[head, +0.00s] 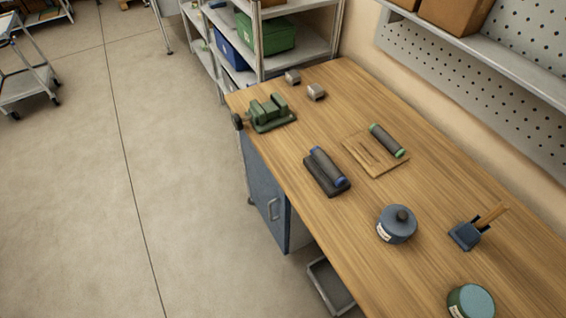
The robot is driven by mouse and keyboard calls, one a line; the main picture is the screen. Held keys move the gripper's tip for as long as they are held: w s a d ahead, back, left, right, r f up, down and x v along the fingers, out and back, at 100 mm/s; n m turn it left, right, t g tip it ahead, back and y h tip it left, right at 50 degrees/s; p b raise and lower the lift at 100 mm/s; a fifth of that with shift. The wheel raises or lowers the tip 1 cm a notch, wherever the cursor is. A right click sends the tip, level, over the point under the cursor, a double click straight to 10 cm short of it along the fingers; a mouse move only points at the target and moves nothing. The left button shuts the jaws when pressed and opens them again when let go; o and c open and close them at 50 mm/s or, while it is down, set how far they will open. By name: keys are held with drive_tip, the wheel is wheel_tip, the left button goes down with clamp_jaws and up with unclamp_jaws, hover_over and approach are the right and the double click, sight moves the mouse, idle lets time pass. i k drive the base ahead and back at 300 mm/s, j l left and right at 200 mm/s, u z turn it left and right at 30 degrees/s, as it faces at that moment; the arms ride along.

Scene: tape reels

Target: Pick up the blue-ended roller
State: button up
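The blue-ended roller (327,167) is a dark grey cylinder with blue ends. It lies on a dark rectangular base (313,181) near the front edge of the wooden workbench (345,236). A similar roller with green ends (386,141) lies to its right and farther back, at a light wooden board (362,152). My gripper is not in view.
A blue-grey lidded pot (396,226), a blue holder (466,236) and a teal-topped jar (471,302) stand nearer. Open floor (80,200) lies to the left.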

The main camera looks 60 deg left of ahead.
sight(336, 176)
drive_tip(key=u, duration=1.8)
drive_tip(key=i+j+z, duration=0.15)
drive_tip(key=i+j, duration=0.15)
drive_tip(key=i+j+z, duration=0.15)
drive_tip(key=j, duration=0.25)
drive_tip(key=i+j+z, duration=0.2)
drive_tip(key=i+j, duration=0.2)
drive_tip(key=i+j+z, duration=0.15)
drive_tip(key=j, duration=0.3)
drive_tip(key=z, duration=0.65)
drive_tip(key=i, duration=0.05)
